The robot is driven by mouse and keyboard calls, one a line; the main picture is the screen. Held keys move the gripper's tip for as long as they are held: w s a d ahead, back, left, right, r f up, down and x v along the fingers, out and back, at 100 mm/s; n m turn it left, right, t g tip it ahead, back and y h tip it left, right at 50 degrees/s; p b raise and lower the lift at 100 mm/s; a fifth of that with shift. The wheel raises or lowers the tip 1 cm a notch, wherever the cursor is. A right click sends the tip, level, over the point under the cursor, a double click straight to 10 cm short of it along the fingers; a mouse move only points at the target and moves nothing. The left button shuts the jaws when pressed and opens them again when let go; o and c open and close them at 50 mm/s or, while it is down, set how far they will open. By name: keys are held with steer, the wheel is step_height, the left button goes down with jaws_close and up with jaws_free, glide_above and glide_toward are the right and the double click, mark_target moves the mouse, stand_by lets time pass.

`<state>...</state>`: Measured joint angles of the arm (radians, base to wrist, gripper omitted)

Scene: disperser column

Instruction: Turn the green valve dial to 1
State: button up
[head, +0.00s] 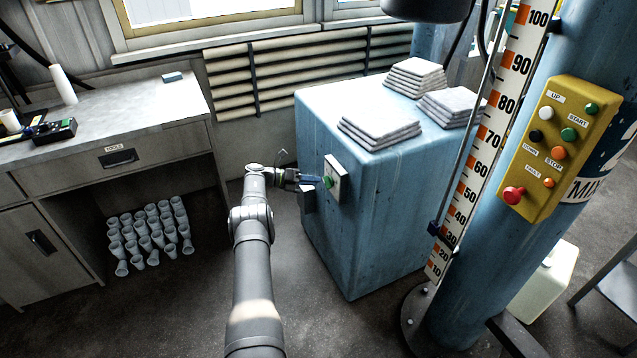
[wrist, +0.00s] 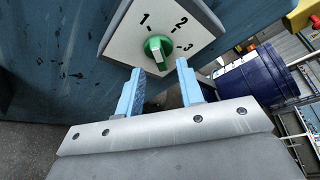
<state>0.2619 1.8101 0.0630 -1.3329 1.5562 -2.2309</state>
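The green valve dial (wrist: 158,47) sits on a white plate (wrist: 118,43) marked 1, 2 and 3, seen close in the wrist view. In the head view the dial (head: 327,182) shows small on its plate (head: 338,172), on the left face of the blue cabinet. My gripper (wrist: 160,80) has its two light blue fingers apart with nothing between them. The fingertips are just short of the dial, one toward each side of it. I cannot tell for sure which number the dial points to. In the head view my gripper (head: 318,181) reaches toward the plate from the left.
The blue cabinet (head: 375,220) carries stacks of folded grey cloths (head: 380,128). A grey workbench (head: 110,115) stands at left with many cups (head: 150,235) beneath. A blue column with a yellow control box (head: 552,150) stands at right. Floor around my arm is clear.

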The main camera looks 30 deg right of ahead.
steer(key=v, duration=0.4)
steer(key=o, duration=0.7)
steer(key=shift+w, duration=0.1)
steer(key=m, duration=0.1)
steer(key=r+m+t, duration=0.1)
steer(key=shift+w+a+r+m+t+h, duration=0.2)
steer(key=shift+w+a+m+t+h, duration=0.1)
steer(key=shift+a+h, duration=0.1)
steer(key=m+t+y, duration=0.1)
steer(key=m+t, duration=0.6)
steer(key=m, duration=0.3)
glide_toward(325, 183)
steer(key=x, duration=0.9)
steer(key=shift+w+d+f, duration=0.15)
